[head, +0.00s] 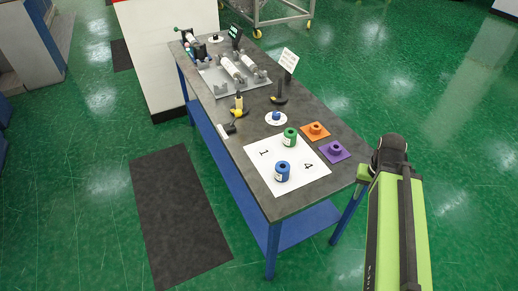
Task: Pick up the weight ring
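No thing in the head view can be told for sure as the weight ring. A white disc with a blue knob (276,118) lies on the dark tabletop, behind the white sheet. A smaller white disc with a dark centre (216,39) lies at the far end. An orange square piece (315,130) and a purple square piece (335,151), each with a round raised hub, lie near the right edge. My green and black arm rises at the lower right and ends in a dark joint beside the table's near right corner. My gripper's fingers do not show.
The dark table (262,190) has blue legs. A grey rack (215,85) holds white rolls further back. A dark mat (180,215) lies on the open green floor.

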